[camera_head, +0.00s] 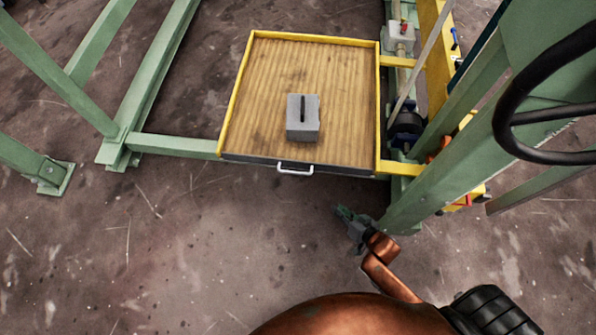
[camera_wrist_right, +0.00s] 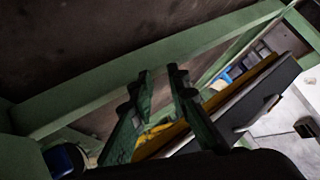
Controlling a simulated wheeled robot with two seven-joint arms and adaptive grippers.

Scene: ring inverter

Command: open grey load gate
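The grey load gate (camera_head: 250,160) is a dark narrow strip along the front edge of a yellow-rimmed wooden tray. A white handle (camera_head: 295,169) sticks out from its middle. The gate looks closed against the tray's front. In the right wrist view the gate (camera_wrist_right: 225,117) is a dark slanted panel with its pale handle (camera_wrist_right: 257,115) at the lower right. My right gripper (camera_head: 346,213) is to the right of the handle and nearer to me, apart from it. In the wrist view its two dark green fingers (camera_wrist_right: 158,75) are spread with nothing between them. My left gripper is not in view.
A grey block (camera_head: 303,122) with a dark slot stands on the wooden tray (camera_head: 270,70). A green post (camera_head: 450,165) rises just right of my right gripper, with a black hoop (camera_head: 508,110) beside it. A green beam (camera_head: 170,146) runs left. The floor before the tray is clear.

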